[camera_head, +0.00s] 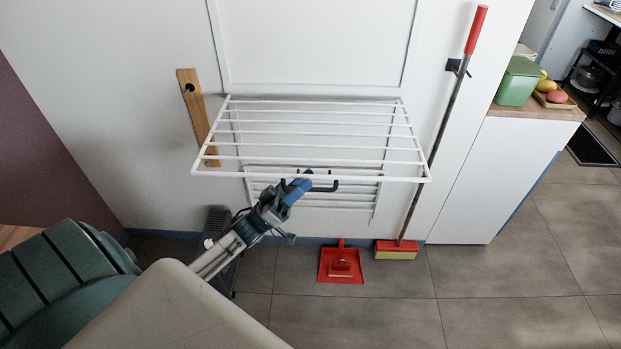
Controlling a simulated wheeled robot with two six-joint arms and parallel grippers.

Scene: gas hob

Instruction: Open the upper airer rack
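The upper airer rack (318,128) is a white frame with several parallel bars, on the white wall panel. It stands out from the wall, roughly level, its front bar (370,178) towards me. A lower white rack (350,198) lies close to the wall beneath it. A dark U-shaped piece (325,188) shows just under the front bar; I cannot tell what it is fixed to. My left gripper (301,183) is at the middle of the front bar, reaching up from below left. Its fingers overlap, so opening and contact are unclear. My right gripper is out of view.
A wooden board (193,105) hangs left of the rack. A red-handled broom (440,130) stands at its right, with a red dustpan (341,264) on the floor below. A counter (540,110) with a green container (518,82) is at right. The floor at lower right is clear.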

